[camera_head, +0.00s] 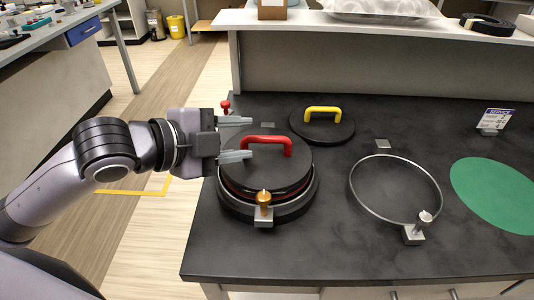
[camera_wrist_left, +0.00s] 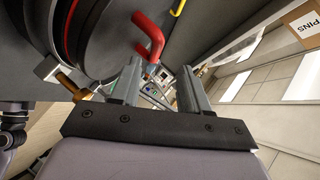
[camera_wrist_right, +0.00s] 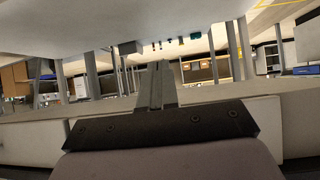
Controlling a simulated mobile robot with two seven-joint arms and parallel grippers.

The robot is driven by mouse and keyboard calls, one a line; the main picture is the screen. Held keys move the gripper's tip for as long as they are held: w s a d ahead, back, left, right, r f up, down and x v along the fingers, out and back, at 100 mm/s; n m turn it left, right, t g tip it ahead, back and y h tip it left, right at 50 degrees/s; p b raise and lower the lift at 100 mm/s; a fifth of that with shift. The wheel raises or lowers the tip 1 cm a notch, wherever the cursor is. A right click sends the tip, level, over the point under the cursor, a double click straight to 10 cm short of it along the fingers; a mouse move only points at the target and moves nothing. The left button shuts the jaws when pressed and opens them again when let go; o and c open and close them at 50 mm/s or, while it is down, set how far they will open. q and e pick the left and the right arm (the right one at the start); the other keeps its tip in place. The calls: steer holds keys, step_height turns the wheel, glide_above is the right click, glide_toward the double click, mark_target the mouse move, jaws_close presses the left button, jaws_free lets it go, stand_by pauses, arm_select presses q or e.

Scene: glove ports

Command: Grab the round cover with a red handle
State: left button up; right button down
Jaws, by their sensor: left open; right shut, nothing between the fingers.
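The round black cover (camera_head: 245,173) with a red handle (camera_head: 267,142) sits on a dark round port with a red ring on the black counter. An orange-knobbed clamp (camera_head: 264,207) is at its front and a red-knobbed one (camera_head: 226,107) behind it. My left gripper (camera_head: 240,138) is open, just left of the red handle, its fingers above the cover's left part. In the left wrist view the red handle (camera_wrist_left: 150,35) lies just beyond the fingertips, not between them. My right gripper (camera_wrist_right: 157,68) shows only in its own wrist view, shut and empty.
A second black cover with a yellow handle (camera_head: 322,123) lies behind. A metal ring (camera_head: 351,196) with a silver-knobbed clamp (camera_head: 414,232) is to the right. A green disc (camera_head: 497,190) and small sign (camera_head: 495,120) are farther right. A raised shelf (camera_head: 390,30) runs along the back.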

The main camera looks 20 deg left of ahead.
mark_target(266, 140)
arm_select(q)
steer(key=shift+s+f+x, duration=0.1)
steer(key=shift+s+x, duration=0.05)
steer(key=shift+x, duration=1.1)
steer(key=shift+s+f+x, duration=0.1)
steer(key=shift+f+x, duration=0.05)
steer(key=shift+x, duration=1.15)
steer(key=shift+d, duration=0.15)
steer(key=shift+c, duration=0.3)
jaws_close()
